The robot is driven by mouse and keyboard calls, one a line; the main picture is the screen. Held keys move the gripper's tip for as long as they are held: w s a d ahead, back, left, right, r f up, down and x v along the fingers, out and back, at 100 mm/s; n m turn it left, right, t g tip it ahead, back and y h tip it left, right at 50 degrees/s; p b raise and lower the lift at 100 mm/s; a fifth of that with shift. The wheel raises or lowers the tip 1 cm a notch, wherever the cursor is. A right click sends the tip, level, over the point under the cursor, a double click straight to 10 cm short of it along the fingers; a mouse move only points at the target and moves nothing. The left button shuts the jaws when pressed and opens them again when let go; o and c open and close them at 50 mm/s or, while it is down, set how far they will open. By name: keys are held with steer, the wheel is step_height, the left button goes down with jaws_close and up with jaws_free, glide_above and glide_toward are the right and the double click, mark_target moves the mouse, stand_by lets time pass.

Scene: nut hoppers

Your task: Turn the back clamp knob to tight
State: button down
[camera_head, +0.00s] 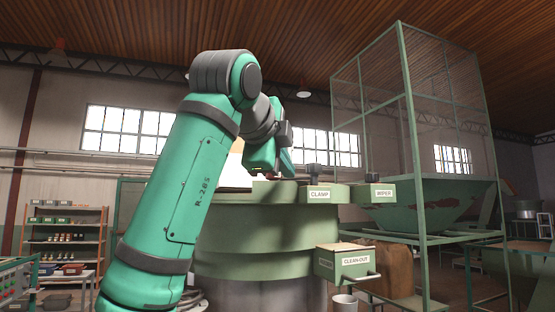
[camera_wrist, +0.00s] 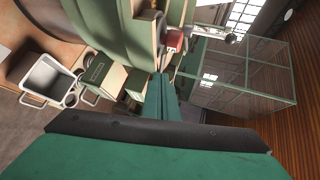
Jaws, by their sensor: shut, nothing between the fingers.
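A dark knob (camera_head: 314,170) stands on the block labelled CLAMP (camera_head: 319,194), at the rim of the large green drum (camera_head: 255,222). I cannot tell whether it is the back clamp knob, or read its setting. My gripper (camera_head: 264,172) is over the drum top, left of this knob and apart from it in the picture. In the wrist view my gripper (camera_wrist: 162,80) shows as two teal fingers pressed together, holding nothing. A small red part (camera_wrist: 174,40) and a dark part (camera_wrist: 150,14) lie beyond the fingertips, beside the drum (camera_wrist: 100,22).
A WIPER box (camera_head: 381,193) and a CLEAN-OUT box (camera_head: 346,262) project from the drum's right side. A white pan (camera_wrist: 48,80) stands low beside it. Shelves (camera_head: 65,242) stand far left.

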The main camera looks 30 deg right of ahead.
steer(key=shift+w+d+m+g+h, duration=0.3)
steer(key=shift+w+d+m+g, duration=0.1)
steer(key=shift+w+d, duration=0.8)
